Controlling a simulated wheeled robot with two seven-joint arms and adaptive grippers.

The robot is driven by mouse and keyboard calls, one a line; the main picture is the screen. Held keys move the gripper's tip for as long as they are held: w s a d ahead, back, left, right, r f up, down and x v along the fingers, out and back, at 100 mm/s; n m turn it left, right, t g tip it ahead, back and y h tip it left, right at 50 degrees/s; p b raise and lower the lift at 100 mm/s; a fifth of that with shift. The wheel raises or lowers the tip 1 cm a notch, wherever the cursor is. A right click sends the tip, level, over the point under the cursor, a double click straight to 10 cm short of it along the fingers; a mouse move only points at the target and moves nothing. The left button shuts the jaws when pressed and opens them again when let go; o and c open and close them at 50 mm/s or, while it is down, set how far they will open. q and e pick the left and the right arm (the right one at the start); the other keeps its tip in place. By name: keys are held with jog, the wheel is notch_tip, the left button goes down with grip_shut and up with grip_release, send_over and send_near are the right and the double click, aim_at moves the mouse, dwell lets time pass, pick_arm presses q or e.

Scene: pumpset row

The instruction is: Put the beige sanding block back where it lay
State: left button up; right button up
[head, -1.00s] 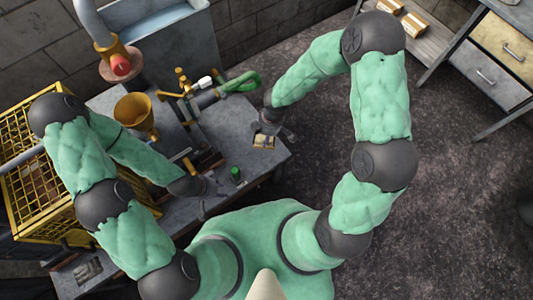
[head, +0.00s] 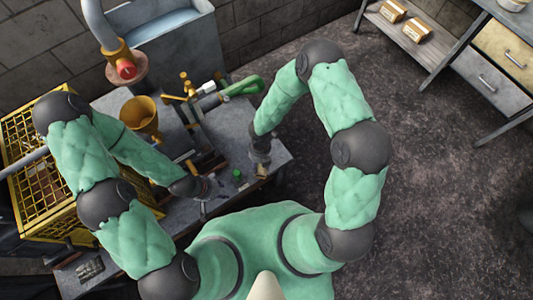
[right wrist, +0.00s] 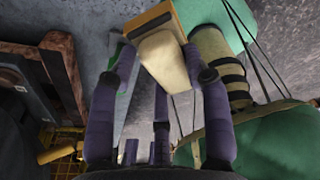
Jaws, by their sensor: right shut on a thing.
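The beige sanding block (right wrist: 163,62), with an orange-yellow strip along one side, is held between the purple fingers of my right gripper (right wrist: 158,70) in the right wrist view. In the head view my right gripper (head: 261,160) is over the right end of the grey workbench (head: 275,150), and the block (head: 262,171) shows just below it in the picture. I cannot tell whether the block touches the bench top. My left gripper (head: 204,188) is low over the front of the bench; its fingers are too small to read.
A small green-topped item (head: 238,176) stands just left of the block. Open floor lies to the right.

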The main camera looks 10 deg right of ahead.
jog(key=w+d+f+b, duration=0.1)
jog(key=w+d+f, duration=0.1)
jog(key=w, duration=0.3)
jog(key=shift+d+f, duration=0.3)
jog(key=shift+f, duration=0.3)
jog(key=w+f, duration=0.1)
jog(key=w+d+f+b, duration=0.1)
jog(key=f, duration=0.1)
jog(key=w+d+f, duration=0.1)
jog(key=shift+w+f, duration=0.2)
jog(key=shift+f, duration=0.1)
jog(key=shift+w+f+b, duration=0.2)
jog(key=shift+f+b, duration=0.8)
jog(key=shift+f, duration=0.7)
jog(key=shift+f, duration=0.2)
jog(key=o, duration=1.2)
jog(key=shift+o, duration=0.2)
jog(key=shift+r, duration=0.1)
